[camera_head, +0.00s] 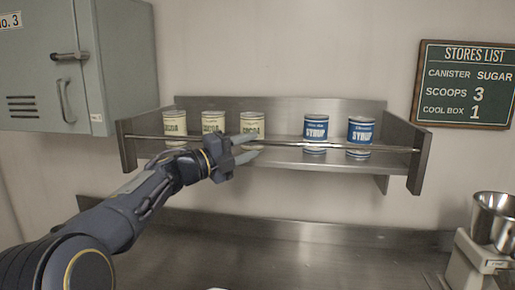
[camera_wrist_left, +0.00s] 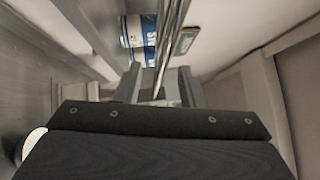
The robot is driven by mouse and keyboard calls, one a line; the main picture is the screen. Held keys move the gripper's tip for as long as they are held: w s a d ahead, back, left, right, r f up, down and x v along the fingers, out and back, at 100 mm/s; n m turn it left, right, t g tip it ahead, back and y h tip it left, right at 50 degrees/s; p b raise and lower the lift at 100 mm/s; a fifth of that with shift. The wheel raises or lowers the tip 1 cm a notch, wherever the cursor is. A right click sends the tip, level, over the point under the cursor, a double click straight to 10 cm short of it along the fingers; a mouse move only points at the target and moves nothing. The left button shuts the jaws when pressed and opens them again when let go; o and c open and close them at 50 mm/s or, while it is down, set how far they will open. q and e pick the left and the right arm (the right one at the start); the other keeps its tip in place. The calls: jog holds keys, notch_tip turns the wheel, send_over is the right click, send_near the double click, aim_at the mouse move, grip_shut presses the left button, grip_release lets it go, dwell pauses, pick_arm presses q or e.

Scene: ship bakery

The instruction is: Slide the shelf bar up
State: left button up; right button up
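The shelf bar (camera_head: 335,146) is a thin metal rod. It runs across the front of the steel wall shelf (camera_head: 290,153), between its two end plates, in front of the cans. My left gripper (camera_head: 246,149) is at the bar, left of its middle, in front of the third cream can. Its two fingers are apart, one above and one below the bar. In the left wrist view the bar (camera_wrist_left: 171,45) runs between the open fingers (camera_wrist_left: 159,88), with gaps visible beside it. Contact cannot be told. My right gripper is not in view.
Cream cans (camera_head: 213,123) stand at the shelf's left, and two blue syrup cans (camera_head: 315,130) (camera_head: 360,133) at its right. A grey cabinet (camera_head: 115,60) hangs upper left. A stores sign (camera_head: 465,85) is at right. A scale with a bowl (camera_head: 492,220) stands lower right. The counter (camera_head: 310,255) is mostly clear.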

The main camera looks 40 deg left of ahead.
pick_arm(q)
jog(key=b+v, duration=0.1)
jog(key=v, duration=0.3)
jog(key=shift+s, duration=0.15)
dwell(0.4)
